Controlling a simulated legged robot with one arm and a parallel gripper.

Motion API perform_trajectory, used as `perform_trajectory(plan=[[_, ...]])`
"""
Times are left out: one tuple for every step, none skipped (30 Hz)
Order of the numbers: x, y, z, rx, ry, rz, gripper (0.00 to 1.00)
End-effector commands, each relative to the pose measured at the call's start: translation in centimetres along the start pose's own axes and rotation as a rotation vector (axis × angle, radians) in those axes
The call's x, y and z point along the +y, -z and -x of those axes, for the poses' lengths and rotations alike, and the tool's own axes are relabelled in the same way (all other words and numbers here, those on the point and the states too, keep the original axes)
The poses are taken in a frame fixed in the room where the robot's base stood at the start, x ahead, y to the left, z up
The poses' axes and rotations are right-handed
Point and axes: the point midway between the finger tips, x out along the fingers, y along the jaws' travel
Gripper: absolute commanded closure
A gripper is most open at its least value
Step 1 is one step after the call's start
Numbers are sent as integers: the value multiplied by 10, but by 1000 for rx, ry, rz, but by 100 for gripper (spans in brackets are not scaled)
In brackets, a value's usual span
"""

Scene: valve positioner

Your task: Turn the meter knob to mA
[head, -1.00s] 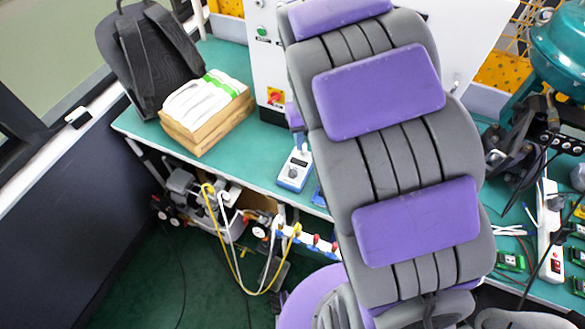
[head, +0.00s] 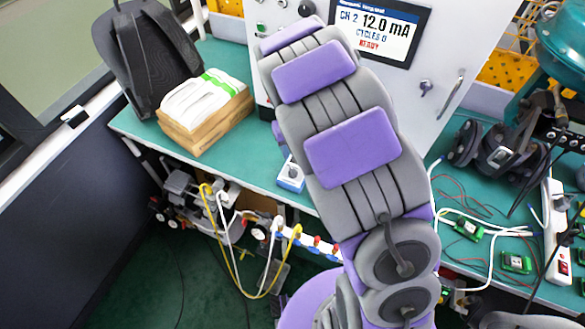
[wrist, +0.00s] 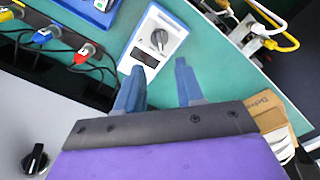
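The meter (wrist: 137,50) is a small white box with a blue edge, a dark display and a round knob (wrist: 159,39). In the wrist view it lies just beyond my fingertips, tilted in the picture. My gripper (wrist: 160,67) is open, its two blue fingers apart with nothing between them. The knob appears beyond the gap between the fingers, and I see no contact. In the head view the meter (head: 290,177) sits at the bench's front edge, partly covered by my arm. The knob's exact setting is too small to read.
A cabinet screen (head: 374,29) reads CH 2, 12.0 mA, CYCLES 0, READY. Colored plugs with black leads (wrist: 84,52) lie left of the meter in the wrist view. A backpack (head: 150,55) and a stacked box (head: 205,110) stand on the bench's left. Another black knob (wrist: 35,160) shows lower left.

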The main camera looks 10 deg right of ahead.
Motion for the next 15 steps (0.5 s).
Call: perform_trajectory(plan=[[0,-1,-14,-3,0,0,63],[0,-1,-20,-3,0,-1,63],[0,-1,-28,-4,1,-1,63],[0,-1,-34,-6,1,-1,63],[0,-2,-40,-7,1,0,63],[0,-2,-48,-7,0,0,63],[0,-2,-53,-6,0,0,63],[0,-2,-59,-4,0,-1,63],[0,-1,-65,-3,0,-1,63],[0,-2,-70,-3,0,-1,63],[0,-2,-74,-4,0,-1,63],[0,-2,-80,-5,0,0,63],[0,-2,-84,-5,0,0,63],[0,-2,-87,-6,0,0,63],[0,-2,-91,-5,0,0,63]])
